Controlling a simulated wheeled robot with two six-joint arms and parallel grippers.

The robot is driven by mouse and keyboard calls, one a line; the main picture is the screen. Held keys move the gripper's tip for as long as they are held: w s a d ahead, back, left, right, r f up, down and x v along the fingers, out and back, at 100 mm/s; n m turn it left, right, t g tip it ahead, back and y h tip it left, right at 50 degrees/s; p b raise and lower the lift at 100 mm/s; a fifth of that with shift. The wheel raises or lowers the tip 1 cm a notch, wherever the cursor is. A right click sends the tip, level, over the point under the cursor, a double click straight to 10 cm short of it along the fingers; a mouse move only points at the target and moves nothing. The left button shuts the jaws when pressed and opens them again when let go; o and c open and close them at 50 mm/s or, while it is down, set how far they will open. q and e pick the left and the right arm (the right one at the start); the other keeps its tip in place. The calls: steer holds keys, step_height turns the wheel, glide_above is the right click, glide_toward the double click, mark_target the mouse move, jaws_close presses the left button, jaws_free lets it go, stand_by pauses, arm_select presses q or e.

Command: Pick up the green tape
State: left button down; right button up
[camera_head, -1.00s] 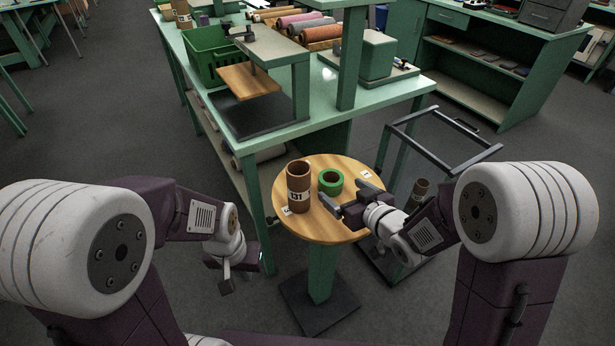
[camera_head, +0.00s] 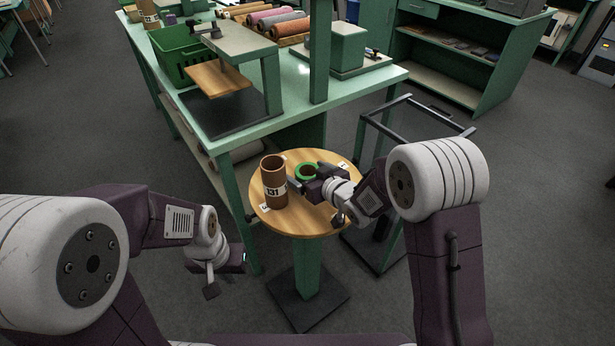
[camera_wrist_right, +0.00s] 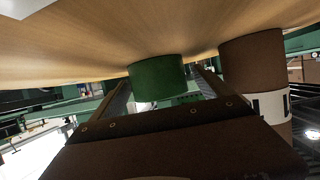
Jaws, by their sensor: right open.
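The green tape (camera_head: 304,169) is a ring lying on the round wooden table top (camera_head: 305,225), partly hidden by my right gripper. My right gripper (camera_head: 307,177) is low over the table at the tape, its jaws open. In the right wrist view, the green tape (camera_wrist_right: 157,80) shows between the two spread fingers, close to their tips, with a gap visible on each side. My left gripper (camera_head: 212,280) hangs far to the left of the round table, away from the tape; whether it is open cannot be told.
A brown cardboard tube (camera_head: 273,183) marked 131 stands upright just left of the tape, close to one right finger; the tube (camera_wrist_right: 252,65) is also in the right wrist view. A green workbench (camera_head: 345,92) with a green crate (camera_head: 181,57) stands behind. A dark-framed cart (camera_head: 375,240) is right of the table.

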mark_target(310, 169)
steer(key=c, duration=1.5)
steer(key=shift+r, duration=0.15)
steer(key=r, duration=0.1)
steer(key=r+p, duration=0.1)
steer(key=r, duration=0.1)
steer(key=r+p, duration=0.1)
steer(key=shift+w+d+r, duration=0.15)
steer(key=shift+d+r, duration=0.2)
steer(key=shift+r, duration=0.05)
steer(key=w+d+r+p, duration=0.4)
steer(key=w+d+r, duration=0.1)
steer(key=d, duration=0.4)
steer(key=shift+w+d+r, duration=0.15)
steer(key=shift+w+r, duration=0.25)
steer(key=shift+r, duration=0.1)
